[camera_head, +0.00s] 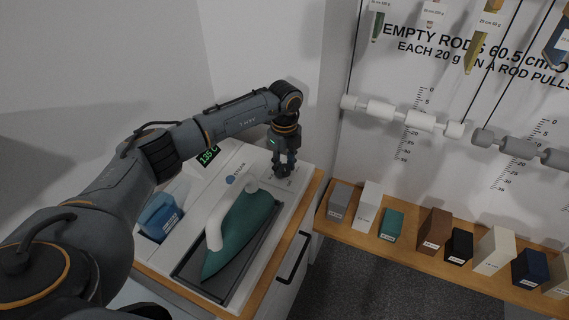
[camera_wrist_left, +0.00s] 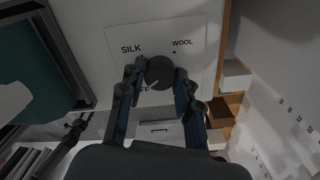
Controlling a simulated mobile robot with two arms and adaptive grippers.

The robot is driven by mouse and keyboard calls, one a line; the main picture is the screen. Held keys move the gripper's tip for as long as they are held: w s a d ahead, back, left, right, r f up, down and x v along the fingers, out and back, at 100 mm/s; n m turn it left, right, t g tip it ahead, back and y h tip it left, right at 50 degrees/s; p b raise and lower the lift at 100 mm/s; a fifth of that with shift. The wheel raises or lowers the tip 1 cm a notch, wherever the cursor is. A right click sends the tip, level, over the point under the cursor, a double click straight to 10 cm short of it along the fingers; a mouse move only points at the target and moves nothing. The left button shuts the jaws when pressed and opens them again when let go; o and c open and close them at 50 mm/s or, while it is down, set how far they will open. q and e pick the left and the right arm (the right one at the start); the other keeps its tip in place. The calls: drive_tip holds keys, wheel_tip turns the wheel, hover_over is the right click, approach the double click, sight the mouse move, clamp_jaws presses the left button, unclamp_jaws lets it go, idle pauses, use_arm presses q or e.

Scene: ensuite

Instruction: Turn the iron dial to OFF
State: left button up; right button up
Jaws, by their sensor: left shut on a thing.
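The iron dial (camera_wrist_left: 160,71) is a dark round knob on a pale plate (camera_wrist_left: 200,42) marked SILK and WOOL. A further label below it is mostly hidden by a finger. A light pointer line on the dial slants toward the lower left in the left wrist view. My left gripper (camera_wrist_left: 158,80) is shut on the dial from both sides. In the head view my left gripper (camera_head: 285,168) reaches down to the far right corner of the ironing station and hides most of the dial. The teal iron (camera_head: 242,232) rests on a dark tray. My right gripper is not in view.
A green display (camera_head: 208,156) reads 135 C. A blue container (camera_head: 159,217) stands left of the iron. A wooden shelf (camera_head: 372,238) with several coloured blocks runs to the right, below hanging rods (camera_head: 402,116) on the wall.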

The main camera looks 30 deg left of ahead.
sight(285, 167)
use_arm(q)
drive_tip(key=shift+n, duration=1.1)
drive_tip(key=o, duration=1.2)
drive_tip(key=shift+c, duration=0.2)
drive_tip(key=shift+r, duration=0.1)
wheel_tip(285, 167, up, 12)
